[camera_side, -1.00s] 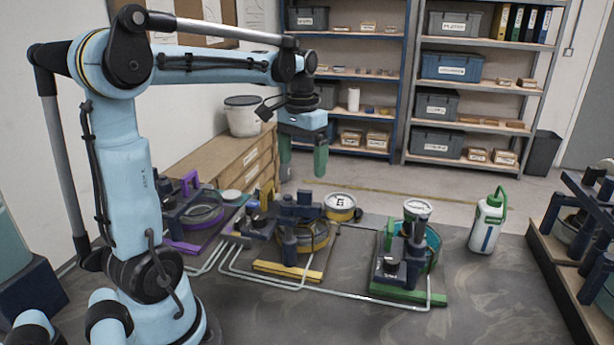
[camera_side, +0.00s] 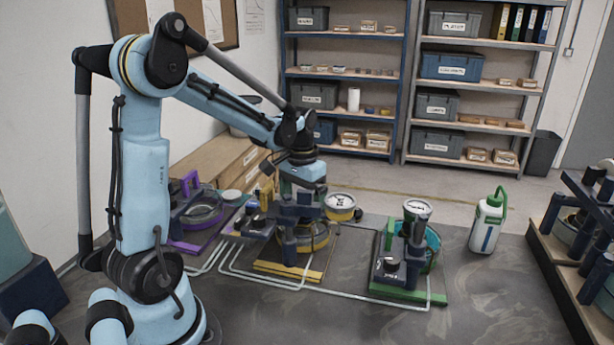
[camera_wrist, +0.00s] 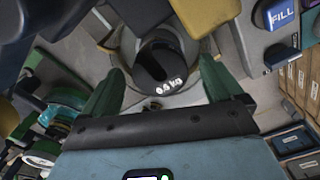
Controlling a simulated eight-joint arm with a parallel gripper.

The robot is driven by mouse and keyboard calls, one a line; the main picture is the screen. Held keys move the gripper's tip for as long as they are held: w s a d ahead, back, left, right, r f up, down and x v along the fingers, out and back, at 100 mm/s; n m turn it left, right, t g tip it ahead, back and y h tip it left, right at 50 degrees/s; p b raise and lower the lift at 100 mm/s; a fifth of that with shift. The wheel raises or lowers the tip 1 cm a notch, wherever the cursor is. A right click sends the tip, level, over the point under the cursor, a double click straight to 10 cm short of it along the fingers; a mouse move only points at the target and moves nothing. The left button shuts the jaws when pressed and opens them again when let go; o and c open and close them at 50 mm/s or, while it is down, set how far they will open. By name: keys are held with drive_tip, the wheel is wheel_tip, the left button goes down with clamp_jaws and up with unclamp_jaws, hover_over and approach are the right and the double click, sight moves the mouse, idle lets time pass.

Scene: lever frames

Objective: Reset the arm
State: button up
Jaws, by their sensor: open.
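My gripper (camera_side: 301,186) is lowered over the middle lever frame, which has a yellow base strip (camera_side: 288,271) and dark blue posts. In the wrist view its two green fingers (camera_wrist: 160,62) are spread apart. In the side view the gripper and posts hide the weight, and I cannot make out the lever arm's tilt. A purple frame (camera_side: 186,247) stands to the left and a green frame (camera_side: 405,293) to the right.
A blue FILL button (camera_wrist: 280,13) and a yellow block (camera_wrist: 205,12) are near the fingers. A yellow drum (camera_side: 341,207) with a white dial stands behind the middle frame. A white jug (camera_side: 487,226) stands at the right. The front floor is clear.

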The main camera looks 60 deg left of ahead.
wheel_tip(320, 180, up, 8)
idle(0.6)
